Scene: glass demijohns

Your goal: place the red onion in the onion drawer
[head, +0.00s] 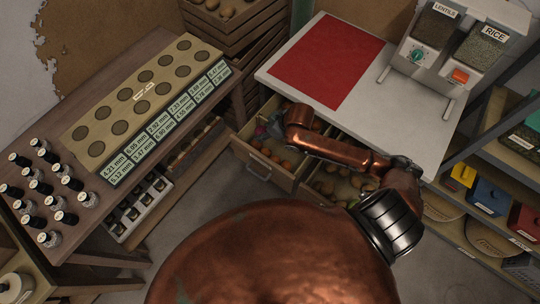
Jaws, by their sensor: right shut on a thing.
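My right arm reaches across the picture to an open wooden drawer (257,165) under the white table. My right gripper (270,123) is small and partly hidden by my own arm, over the back left of this drawer. It is shut on a small purplish thing (261,131), which looks like the red onion; its outline is hard to make out. Several brown-orange round items, perhaps onions, lie in the drawer. A second open drawer (318,198) to its right holds green and reddish produce, partly covered by my arm. My left gripper is out of view.
The white table (375,112) bears a red mat (327,60) and a lentil and rice dispenser (456,50). A bench with a holed board (140,95) and several dark-capped bottles stands left. Shelves with coloured bins (487,197) stand right. Wooden crates (232,32) stand behind.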

